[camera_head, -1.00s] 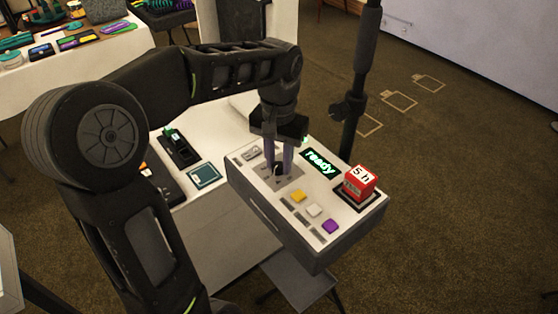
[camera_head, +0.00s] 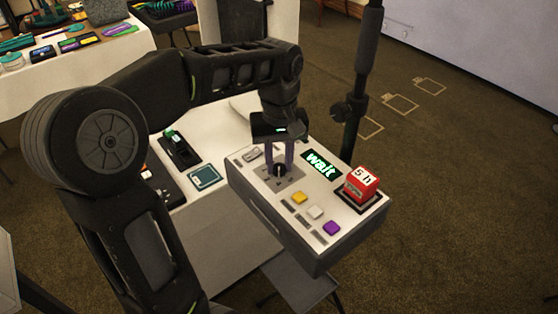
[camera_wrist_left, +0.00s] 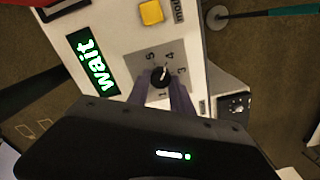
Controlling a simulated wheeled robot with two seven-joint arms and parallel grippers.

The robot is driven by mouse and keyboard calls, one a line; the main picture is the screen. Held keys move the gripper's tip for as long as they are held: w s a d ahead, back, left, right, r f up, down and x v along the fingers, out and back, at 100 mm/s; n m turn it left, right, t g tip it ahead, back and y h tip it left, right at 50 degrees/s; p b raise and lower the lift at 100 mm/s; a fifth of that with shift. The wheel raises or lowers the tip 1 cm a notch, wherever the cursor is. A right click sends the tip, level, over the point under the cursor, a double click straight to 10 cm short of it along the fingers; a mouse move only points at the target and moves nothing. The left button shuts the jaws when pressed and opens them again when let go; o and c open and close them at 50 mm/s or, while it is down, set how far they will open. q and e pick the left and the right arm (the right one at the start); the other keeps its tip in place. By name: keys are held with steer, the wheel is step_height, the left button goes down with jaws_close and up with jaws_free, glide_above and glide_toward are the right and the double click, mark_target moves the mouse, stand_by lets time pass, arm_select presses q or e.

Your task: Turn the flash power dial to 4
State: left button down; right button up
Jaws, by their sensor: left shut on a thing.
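The flash power dial (camera_head: 280,171) is a small black knob on a grey plate on the white top of a control box (camera_head: 262,200). In the left wrist view the dial (camera_wrist_left: 160,77) sits among printed numbers, and its white mark points up and slightly right, towards the 4. My left gripper (camera_head: 279,164) reaches down from above, its purple fingers shut on the dial from both sides. The fingers (camera_wrist_left: 159,88) hide part of the plate's lower numbers. My right gripper is not in view.
The lit display (camera_head: 321,165) reads "wait". A red block (camera_head: 361,184) marked "5 h" stands at the box's right end. Yellow (camera_head: 299,197), white (camera_head: 315,212) and purple (camera_head: 331,228) buttons lie along the front. A dark pole (camera_head: 355,115) rises behind the box.

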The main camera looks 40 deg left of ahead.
mark_target(279, 165)
arm_select(q)
steer(key=c, duration=1.1)
jaws_free()
step_height(279, 165, up, 6)
steer(key=shift+f, duration=0.2)
steer(key=shift+r+p, duration=0.75)
steer(key=shift+p, duration=0.25)
steer(key=shift+r+p, duration=0.4)
steer(key=shift+f, duration=0.1)
